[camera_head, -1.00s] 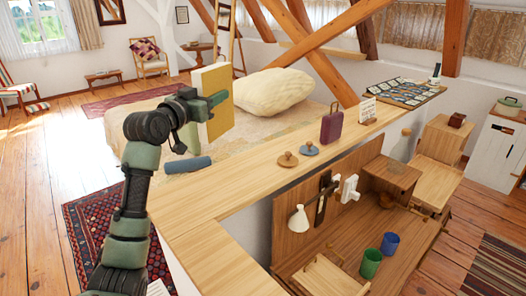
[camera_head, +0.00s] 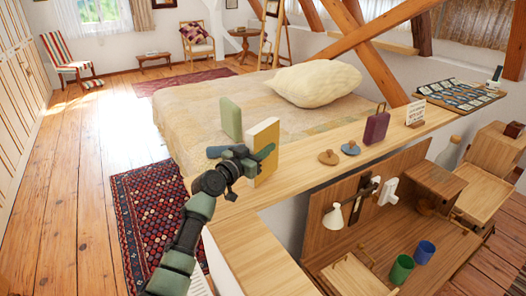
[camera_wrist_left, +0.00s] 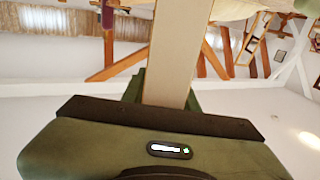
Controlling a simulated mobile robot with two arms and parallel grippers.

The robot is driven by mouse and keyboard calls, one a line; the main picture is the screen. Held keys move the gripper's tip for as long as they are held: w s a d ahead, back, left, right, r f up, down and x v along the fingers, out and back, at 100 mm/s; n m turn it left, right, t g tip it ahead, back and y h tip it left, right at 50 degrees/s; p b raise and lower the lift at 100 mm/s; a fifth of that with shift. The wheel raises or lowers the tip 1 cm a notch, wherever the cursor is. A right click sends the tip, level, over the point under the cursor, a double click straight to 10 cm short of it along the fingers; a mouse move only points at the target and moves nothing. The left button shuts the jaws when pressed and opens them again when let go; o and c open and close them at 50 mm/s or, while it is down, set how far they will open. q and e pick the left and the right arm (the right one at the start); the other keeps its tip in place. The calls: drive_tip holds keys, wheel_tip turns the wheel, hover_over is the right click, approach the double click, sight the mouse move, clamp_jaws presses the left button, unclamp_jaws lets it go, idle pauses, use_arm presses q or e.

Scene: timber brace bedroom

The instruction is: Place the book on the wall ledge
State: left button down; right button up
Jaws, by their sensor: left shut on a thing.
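The yellow book (camera_head: 263,137) is upright in my left gripper (camera_head: 261,160), which is shut on it. Its pale page edge faces me. It stands over the left part of the long wooden ledge (camera_head: 300,181) on top of the low wall. I cannot tell whether its lower end touches the wood. In the left wrist view the book (camera_wrist_left: 166,55) is a pale upright strip between the green fingers, and the fingertips are mostly hidden. My right gripper is not in view.
A green upright block (camera_head: 231,118) and a blue-grey roll (camera_head: 217,152) are near the gripper. Along the ledge are two knobbed discs (camera_head: 329,157), a purple case (camera_head: 376,126), a small sign (camera_head: 415,112) and a card tray (camera_head: 460,95). The bed (camera_head: 200,105) lies behind.

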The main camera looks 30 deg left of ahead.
use_arm(q)
drive_tip(key=shift+f, duration=0.75)
drive_tip(key=shift+f, duration=0.15)
drive_tip(key=c, duration=1.1)
unclamp_jaws()
drive_tip(key=shift+s, duration=0.1)
